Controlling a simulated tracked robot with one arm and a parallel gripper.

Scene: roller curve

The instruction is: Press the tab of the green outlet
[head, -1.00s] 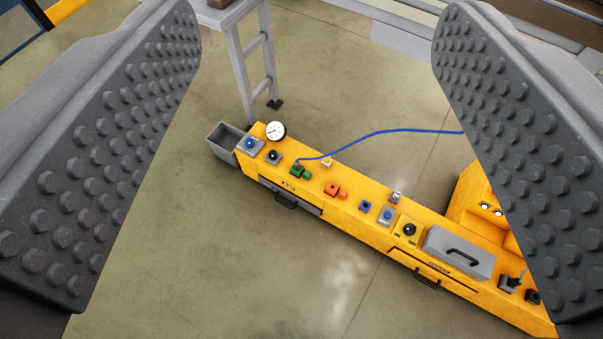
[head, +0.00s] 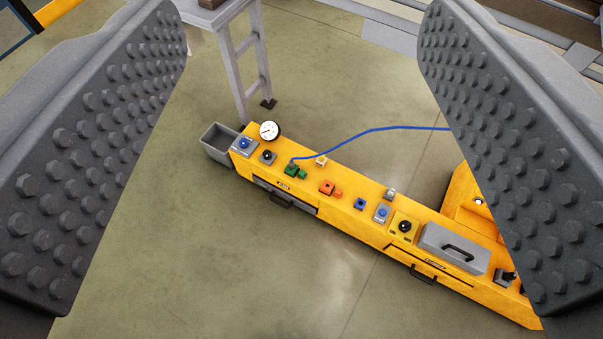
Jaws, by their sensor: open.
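The green outlet (head: 291,169) sits on top of the long yellow console (head: 340,209), toward its left end. A blue hose (head: 372,131) runs from it to the right, behind my right finger. The outlet's tab is too small to make out clearly; a small green part (head: 301,174) shows at its right side. My gripper (head: 302,150) is open and empty. Its two dark studded fingers stand wide at the left and right of the view, close to the camera. The console lies far beyond them, and nothing is touched.
An orange outlet (head: 326,187) sits to the right of the green one. A gauge (head: 269,131), a black knob (head: 267,157) and a blue button (head: 244,143) are to its left. A grey bin (head: 217,144) hangs at the console's end. A grey stand (head: 240,60) is behind. Floor in front is clear.

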